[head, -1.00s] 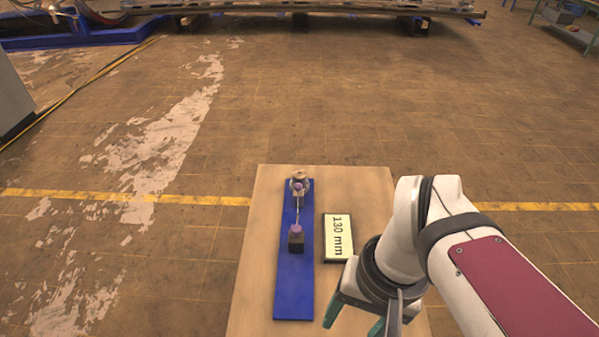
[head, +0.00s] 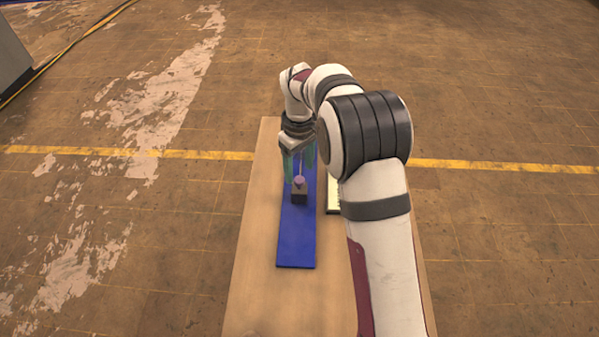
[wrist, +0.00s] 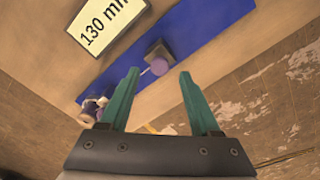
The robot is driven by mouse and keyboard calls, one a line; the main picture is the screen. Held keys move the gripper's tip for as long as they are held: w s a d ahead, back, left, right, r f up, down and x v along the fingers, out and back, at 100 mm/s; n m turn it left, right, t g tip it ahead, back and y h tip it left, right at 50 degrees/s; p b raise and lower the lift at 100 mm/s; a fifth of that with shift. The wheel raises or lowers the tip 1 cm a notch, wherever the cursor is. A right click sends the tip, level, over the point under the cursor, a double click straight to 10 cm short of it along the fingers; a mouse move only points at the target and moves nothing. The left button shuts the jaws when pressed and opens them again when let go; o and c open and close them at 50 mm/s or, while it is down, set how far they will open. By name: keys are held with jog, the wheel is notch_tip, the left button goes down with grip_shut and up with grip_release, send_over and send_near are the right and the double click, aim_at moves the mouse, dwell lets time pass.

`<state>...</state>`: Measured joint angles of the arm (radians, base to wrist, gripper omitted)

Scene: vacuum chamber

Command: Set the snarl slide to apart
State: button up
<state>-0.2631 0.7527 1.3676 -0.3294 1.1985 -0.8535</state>
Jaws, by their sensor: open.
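A blue board (head: 297,240) lies lengthwise on the wooden table. A dark block (head: 299,198) with a purple knob (head: 299,183) sits on it, and a thin rod runs from there toward the far end. In the wrist view the block (wrist: 155,47), the knob (wrist: 159,67) and the rod show, with a second purple and pale piece (wrist: 93,108) at the far end. My gripper (head: 299,173) is over the board's far half, open, its teal fingers pointing down. In the wrist view, the knob appears between the fingertips; I cannot tell whether they touch anything. My gripper hides the far-end piece in the head view.
A card reading 130 mm (wrist: 103,22) lies beside the board; my arm partly covers it in the head view (head: 334,195). The tabletop (head: 250,230) left of the board is clear. Bare floor surrounds the table.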

aim_at(299, 179)
notch_tip(299, 179, down, 3)
jog(key=shift+f, duration=0.15)
grip_shut()
dwell(0.4)
dwell(1.0)
